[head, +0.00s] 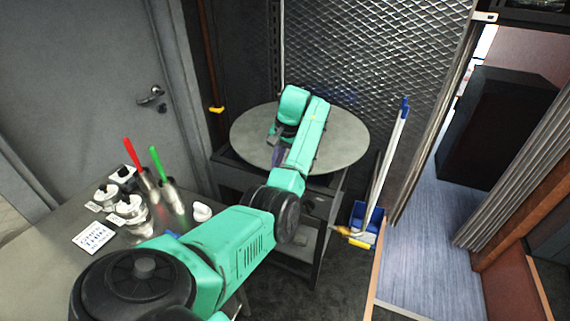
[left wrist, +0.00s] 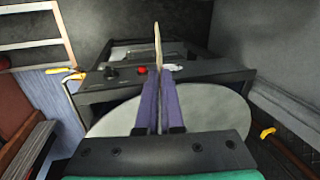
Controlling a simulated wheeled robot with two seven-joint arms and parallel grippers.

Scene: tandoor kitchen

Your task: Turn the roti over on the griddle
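The round grey griddle (head: 345,142) sits on a dark stand in front of the mesh wall. It also shows in the left wrist view (left wrist: 220,112), below and around my fingers. My left arm reaches over the griddle, and its gripper (head: 277,155) is mostly hidden by the wrist in the head view. In the left wrist view my left gripper (left wrist: 158,82) has its purple fingers close together on a thin tan piece, seemingly the roti (left wrist: 157,45), seen edge-on and standing out past the fingertips. The roti is hidden in the head view. My right gripper is not in view.
A grey table (head: 40,275) at left holds lidded jars (head: 130,212) and metal cups with a red-handled (head: 131,153) and a green-handled tool (head: 157,160). A broom (head: 390,155) and blue dustpan (head: 366,217) stand right of the griddle stand (head: 235,176).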

